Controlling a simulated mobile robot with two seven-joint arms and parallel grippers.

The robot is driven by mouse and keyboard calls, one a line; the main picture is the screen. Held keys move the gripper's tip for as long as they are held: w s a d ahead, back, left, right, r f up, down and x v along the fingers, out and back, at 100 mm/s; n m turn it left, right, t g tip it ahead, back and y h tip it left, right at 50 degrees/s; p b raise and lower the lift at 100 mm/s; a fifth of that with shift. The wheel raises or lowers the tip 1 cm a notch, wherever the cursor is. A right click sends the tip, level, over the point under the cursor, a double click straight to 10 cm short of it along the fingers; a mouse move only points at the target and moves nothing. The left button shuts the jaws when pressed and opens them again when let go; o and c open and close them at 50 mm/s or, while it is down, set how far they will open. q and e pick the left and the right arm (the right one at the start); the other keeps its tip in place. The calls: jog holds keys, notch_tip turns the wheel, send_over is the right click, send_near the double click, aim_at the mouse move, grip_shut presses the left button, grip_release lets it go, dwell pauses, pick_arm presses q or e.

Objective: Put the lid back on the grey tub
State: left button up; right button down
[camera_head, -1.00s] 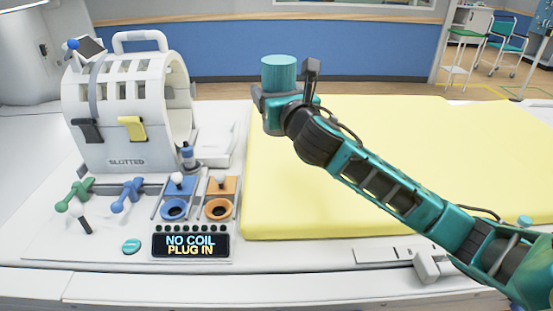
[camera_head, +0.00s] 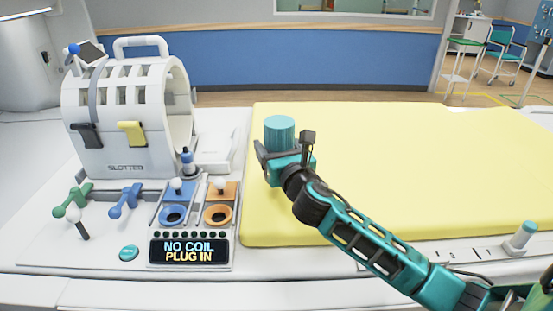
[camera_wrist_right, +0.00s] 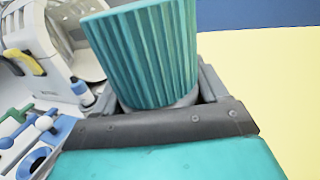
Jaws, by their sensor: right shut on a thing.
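My right gripper (camera_head: 283,163) is shut on a teal, ribbed, upright cylinder (camera_head: 279,131), which looks like the lid. It is held above the left part of the yellow mattress. In the right wrist view the ribbed cylinder (camera_wrist_right: 148,52) stands between the fingers, with a grey lower part just showing at its base. A small pale grey cylinder (camera_head: 522,237) with a greenish top stands at the right, by the mattress's front edge. I cannot tell whether it is the grey tub. My left gripper is not in view.
A white slotted coil (camera_head: 125,110) stands at the left. In front of it are green and blue handles, blue (camera_head: 174,215) and orange (camera_head: 218,214) ring sockets, and a display (camera_head: 189,251) reading "NO COIL PLUG IN". The yellow mattress (camera_head: 430,150) is otherwise clear.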

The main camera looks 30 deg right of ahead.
jog(key=shift+f+b, duration=0.35)
jog(key=shift+f, duration=1)
jog(key=shift+f, duration=0.15)
grip_release()
jog(key=shift+f, duration=0.1)
jog(key=shift+s, duration=0.2)
jog(key=s, duration=0.3)
jog(key=s+a, duration=0.1)
jog(key=s, duration=0.7)
jog(key=shift+s+a, duration=0.25)
jog(key=shift+a, duration=0.05)
